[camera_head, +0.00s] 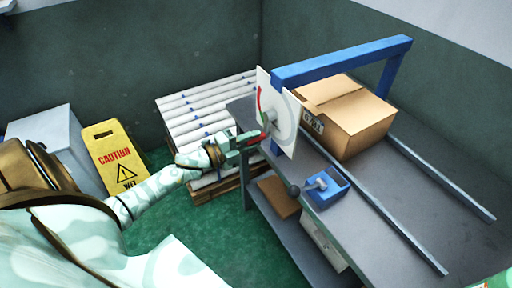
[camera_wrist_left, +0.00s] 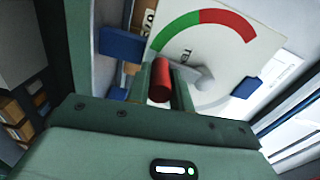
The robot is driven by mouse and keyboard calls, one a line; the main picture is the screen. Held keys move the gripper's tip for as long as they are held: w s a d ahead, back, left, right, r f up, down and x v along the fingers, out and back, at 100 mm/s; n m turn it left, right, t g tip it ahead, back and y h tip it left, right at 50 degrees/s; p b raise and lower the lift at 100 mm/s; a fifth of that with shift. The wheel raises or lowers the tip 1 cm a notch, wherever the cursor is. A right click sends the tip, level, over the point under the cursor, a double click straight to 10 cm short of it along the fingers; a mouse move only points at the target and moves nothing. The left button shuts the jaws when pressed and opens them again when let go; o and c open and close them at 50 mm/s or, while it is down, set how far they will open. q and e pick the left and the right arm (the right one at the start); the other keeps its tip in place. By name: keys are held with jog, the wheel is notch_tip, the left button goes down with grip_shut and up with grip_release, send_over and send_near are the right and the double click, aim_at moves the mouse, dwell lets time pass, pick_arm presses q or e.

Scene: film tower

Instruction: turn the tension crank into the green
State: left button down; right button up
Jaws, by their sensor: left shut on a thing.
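The white dial plate (camera_head: 288,132) stands upright at the near end of the blue frame; its red band shows in the head view. In the left wrist view the dial plate (camera_wrist_left: 275,62) shows a green band (camera_wrist_left: 179,32) beside a red band (camera_wrist_left: 230,20). I cannot make out a needle. The crank's grey hub (camera_wrist_left: 204,78) is in front of the dial. My left gripper (camera_head: 257,138) is shut on the red crank handle (camera_wrist_left: 160,80), which sits between its fingers. My right gripper is not in view.
A grey bench (camera_head: 428,202) carries a cardboard box (camera_head: 357,122) between rails, under a blue frame (camera_head: 345,61). A blue block with a grey lever (camera_head: 328,190) sits at the bench's near edge. A pallet stack (camera_head: 200,112) and yellow caution sign (camera_head: 112,158) stand left.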

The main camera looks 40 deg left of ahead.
pick_arm(q)
jog(key=shift+w+a+r+m+b, duration=0.25)
jog(key=shift+a+m+b, duration=0.25)
jog(key=shift+m, duration=0.45)
jog(key=shift+w+a+r+m+b, duration=0.2)
jog(key=shift+a+m+b, duration=0.15)
jog(key=shift+a+m, duration=0.45)
jog(key=shift+w+a+r+m+b, duration=0.25)
jog(key=shift+a+m+b, duration=0.2)
jog(key=shift+m, duration=0.6)
jog(key=c, duration=1.3)
grip_release()
jog(key=shift+o, duration=0.2)
